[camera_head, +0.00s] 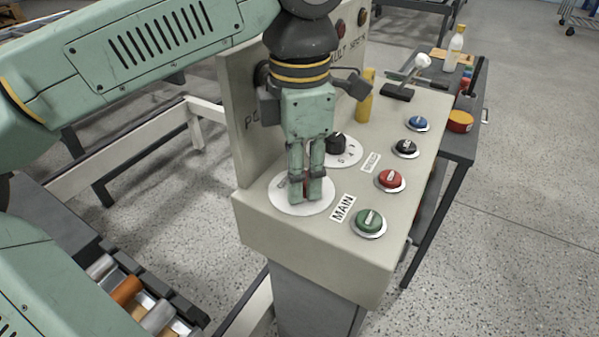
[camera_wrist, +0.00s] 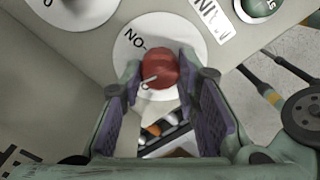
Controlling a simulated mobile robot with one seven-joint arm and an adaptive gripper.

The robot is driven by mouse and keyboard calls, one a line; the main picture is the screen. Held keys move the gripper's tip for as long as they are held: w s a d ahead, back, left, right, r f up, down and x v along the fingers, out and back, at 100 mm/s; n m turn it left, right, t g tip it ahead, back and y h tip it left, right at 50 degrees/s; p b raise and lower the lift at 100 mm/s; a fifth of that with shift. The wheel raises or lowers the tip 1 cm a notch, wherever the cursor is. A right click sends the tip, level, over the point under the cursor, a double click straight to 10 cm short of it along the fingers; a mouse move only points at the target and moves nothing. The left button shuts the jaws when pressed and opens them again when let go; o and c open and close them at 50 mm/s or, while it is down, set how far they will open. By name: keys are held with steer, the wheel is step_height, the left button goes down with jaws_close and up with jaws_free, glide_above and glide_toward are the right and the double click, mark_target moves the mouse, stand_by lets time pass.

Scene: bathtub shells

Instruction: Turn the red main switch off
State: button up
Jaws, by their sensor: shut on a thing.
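The red main switch is a round red knob (camera_wrist: 161,64) with a white pointer line, on a white round plate (camera_head: 292,204) beside the "MAIN" label (camera_head: 342,208). In the wrist view the pointer line slants toward the plate's lower left edge, near a partly covered mark; other letters show at the plate's upper left. My gripper (camera_head: 306,194) points down over the plate, its fingers shut on the knob from both sides. In the head view the fingers hide most of the knob.
On the panel are a black selector knob (camera_head: 335,143), a green button (camera_head: 369,222), a red button (camera_head: 390,180), a black button (camera_head: 405,147) and a blue button (camera_head: 417,123). A white-knobbed lever (camera_head: 421,63) stands at the back. An upright panel rises behind my gripper.

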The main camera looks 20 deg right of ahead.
steer(key=shift+n, duration=1.6)
steer(key=o, duration=1.2)
steer(key=shift+c, duration=0.2)
step_height(320, 180, up, 8)
steer(key=shift+f, duration=0.2)
steer(key=shift+s, duration=0.1)
